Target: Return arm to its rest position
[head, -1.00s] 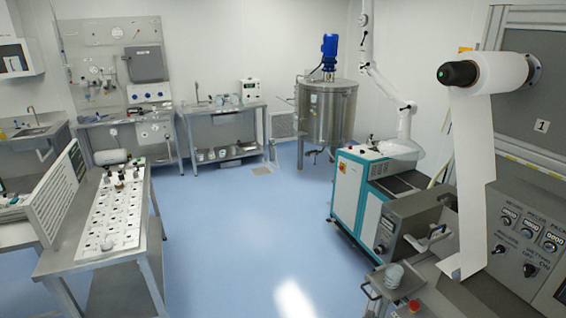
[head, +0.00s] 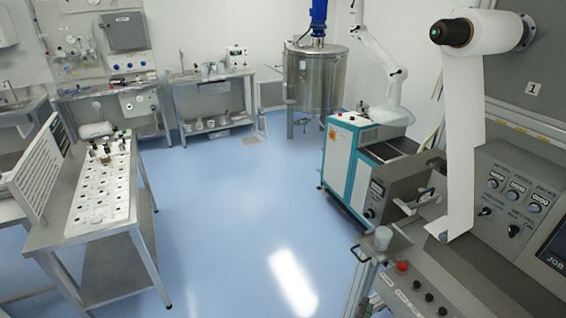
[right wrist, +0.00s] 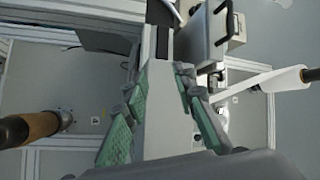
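In the right wrist view my right gripper (right wrist: 158,88) shows its two green-padded fingers spread apart. A grey post-like part shows between them, and I cannot tell its distance. I see no object held in the fingers. I cannot make out this gripper clearly in the head view. My left gripper is in neither view. The white paper roll (head: 482,32) is on its spindle at the upper right of the head view, with its web (head: 462,130) hanging down. A white roll (right wrist: 285,80) also shows at the right of the right wrist view.
The converter's control panel (head: 505,205) stands at the right, with a red button (head: 402,266) on the console below. A teal-and-white cabinet (head: 345,160) and steel tank (head: 315,80) stand behind. A bench (head: 95,240) is at left. The blue floor (head: 220,220) between is clear.

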